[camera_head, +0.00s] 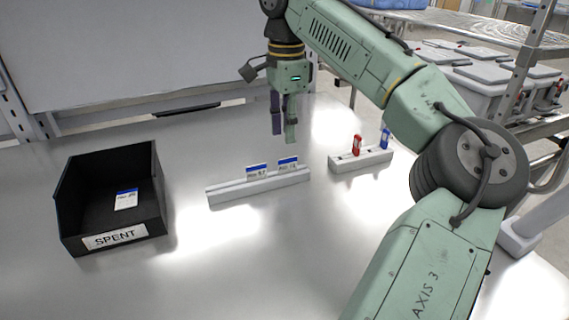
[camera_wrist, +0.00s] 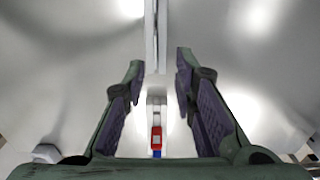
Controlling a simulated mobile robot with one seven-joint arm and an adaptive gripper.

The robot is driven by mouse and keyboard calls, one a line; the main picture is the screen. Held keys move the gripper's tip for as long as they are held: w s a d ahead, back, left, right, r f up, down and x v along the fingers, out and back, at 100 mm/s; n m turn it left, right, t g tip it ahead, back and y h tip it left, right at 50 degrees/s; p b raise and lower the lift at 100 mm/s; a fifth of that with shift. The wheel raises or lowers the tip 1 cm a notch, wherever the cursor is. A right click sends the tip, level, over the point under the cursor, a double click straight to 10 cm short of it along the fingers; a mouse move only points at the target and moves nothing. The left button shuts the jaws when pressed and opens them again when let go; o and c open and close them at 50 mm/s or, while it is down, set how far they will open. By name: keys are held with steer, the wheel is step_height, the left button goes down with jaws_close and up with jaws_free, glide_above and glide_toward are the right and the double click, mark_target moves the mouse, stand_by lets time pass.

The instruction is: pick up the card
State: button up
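Two white cards with blue tops stand upright in a long white rack: a left card (camera_head: 257,170) and a right card (camera_head: 287,163). Another white and blue card (camera_head: 126,198) lies flat inside a black bin (camera_head: 113,205) labelled SPENT. My gripper (camera_head: 284,138) points down above the table, behind and above the long rack (camera_head: 258,187) in the head view. In the wrist view my gripper (camera_wrist: 159,62) is open, with nothing between the fingers. A narrow pale strip at the top there may be the long rack; I cannot make out the cards on it.
A shorter white holder (camera_head: 361,159) right of the long rack bears a red item (camera_head: 357,145) and a blue item (camera_head: 385,138). The red item also shows in the wrist view (camera_wrist: 157,137). The table in front is clear. Grey lidded bins (camera_head: 480,85) stand beyond it.

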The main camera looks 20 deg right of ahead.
mark_target(288, 159)
steer(key=f, duration=0.2)
steer(key=f+p, duration=0.1)
steer(key=f, duration=0.1)
steer(key=f+p, duration=0.1)
steer(key=f, duration=0.2)
steer(key=shift+s, duration=0.35)
steer(key=shift+f, duration=0.45)
jaws_close()
